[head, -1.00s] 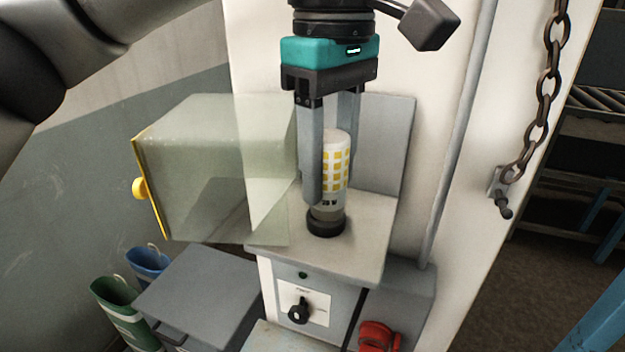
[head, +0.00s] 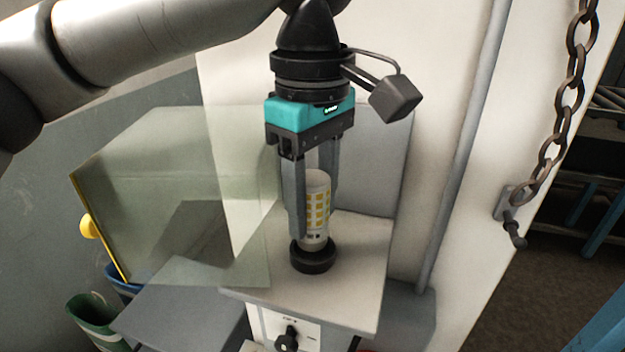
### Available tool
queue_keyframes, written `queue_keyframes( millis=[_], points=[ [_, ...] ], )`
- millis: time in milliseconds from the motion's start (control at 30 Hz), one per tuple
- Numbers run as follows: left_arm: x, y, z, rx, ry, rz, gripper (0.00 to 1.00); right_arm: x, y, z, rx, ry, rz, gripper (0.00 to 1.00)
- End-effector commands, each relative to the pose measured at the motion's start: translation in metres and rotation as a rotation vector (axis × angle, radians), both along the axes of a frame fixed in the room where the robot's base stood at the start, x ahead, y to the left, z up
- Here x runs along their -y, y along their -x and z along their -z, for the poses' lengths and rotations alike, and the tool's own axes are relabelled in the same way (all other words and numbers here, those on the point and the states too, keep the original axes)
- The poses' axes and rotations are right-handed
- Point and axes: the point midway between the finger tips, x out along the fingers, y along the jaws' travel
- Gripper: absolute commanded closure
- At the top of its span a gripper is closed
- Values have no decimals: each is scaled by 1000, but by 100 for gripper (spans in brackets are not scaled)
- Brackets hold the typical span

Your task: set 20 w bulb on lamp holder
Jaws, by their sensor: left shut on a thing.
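The 20 W bulb (head: 316,205) is a white upright cylinder with yellow squares. My left gripper (head: 316,222) points straight down and is shut on it, one finger on each side. The bulb's lower end is at the black round lamp holder (head: 314,262) on the grey bench top. Its base is hidden by the holder's rim, and I cannot tell how firmly it sits. My right gripper is not in view.
A clear guard box (head: 165,190) with a yellow-edged front and yellow knob stands at left. A grey back plate (head: 385,150) rises behind the holder. A black knob (head: 287,338) is below. A chain (head: 560,120) hangs at right.

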Motion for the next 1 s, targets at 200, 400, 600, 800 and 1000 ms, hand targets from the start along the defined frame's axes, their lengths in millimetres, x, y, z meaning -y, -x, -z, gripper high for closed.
queue_keyframes(
  millis=[200, 400, 600, 800, 1000],
  points=[
    [0, 0, 8, 0, 0, 0, 100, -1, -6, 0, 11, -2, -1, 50],
    [0, 0, 9, 0, 0, 0, 100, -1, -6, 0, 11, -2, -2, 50],
    [0, 0, 9, 0, 0, 0, 100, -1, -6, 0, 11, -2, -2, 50],
    [0, 0, 9, -1, 2, 1, 100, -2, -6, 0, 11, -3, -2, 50],
    [0, 0, 8, 0, 1, 0, 100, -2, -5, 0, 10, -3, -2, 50]
  ],
)
